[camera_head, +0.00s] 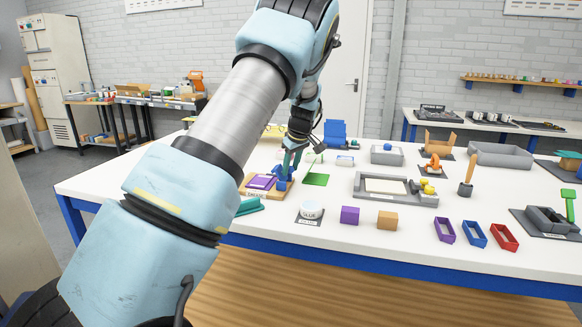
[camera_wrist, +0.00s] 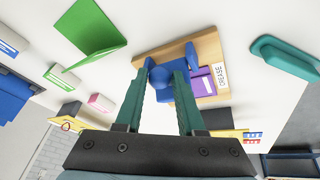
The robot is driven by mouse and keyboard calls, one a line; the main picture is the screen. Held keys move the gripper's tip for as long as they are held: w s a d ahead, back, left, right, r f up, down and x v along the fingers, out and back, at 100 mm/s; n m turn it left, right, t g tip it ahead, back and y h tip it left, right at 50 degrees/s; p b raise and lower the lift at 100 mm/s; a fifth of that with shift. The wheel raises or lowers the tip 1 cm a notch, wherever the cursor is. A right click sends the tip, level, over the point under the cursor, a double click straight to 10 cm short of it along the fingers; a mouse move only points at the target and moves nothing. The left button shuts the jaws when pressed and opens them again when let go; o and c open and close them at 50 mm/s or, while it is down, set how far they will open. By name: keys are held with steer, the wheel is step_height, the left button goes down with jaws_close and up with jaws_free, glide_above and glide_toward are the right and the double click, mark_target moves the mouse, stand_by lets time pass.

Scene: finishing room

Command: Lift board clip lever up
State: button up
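The wooden board (camera_head: 276,191) with a "CREASE" label lies on the white table, and it also shows in the wrist view (camera_wrist: 207,46). A purple card (camera_head: 262,182) lies on it. The blue clip (camera_head: 282,184) sits at the board's right end; its round-knobbed lever (camera_wrist: 160,76) shows in the wrist view. My gripper (camera_wrist: 164,68) has its two teal fingers on either side of the blue knob. The gap is about as wide as the knob; whether both fingers press on it cannot be told. The lever's lower part is partly hidden.
A teal tool (camera_head: 250,205) lies in front of the board. A green folded card (camera_head: 316,180) lies to its right. A glue pot (camera_head: 311,209) and purple (camera_head: 350,215) and orange (camera_head: 387,221) blocks stand near the front. A grey tray (camera_head: 432,199) lies farther right.

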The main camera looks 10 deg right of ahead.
jaws_close()
steer(key=shift+d, duration=0.1)
steer(key=shift+s+d+f+t+y+b, duration=0.15)
steer(key=shift+d+f+t+y+b, duration=0.15)
steer(key=shift+b, duration=0.25)
steer(key=shift+r+t+y+b, duration=0.15)
steer(key=shift+t+y+b, duration=0.15)
steer(key=shift+y, duration=0.1)
steer(key=shift+o, duration=1.1)
jaws_free()
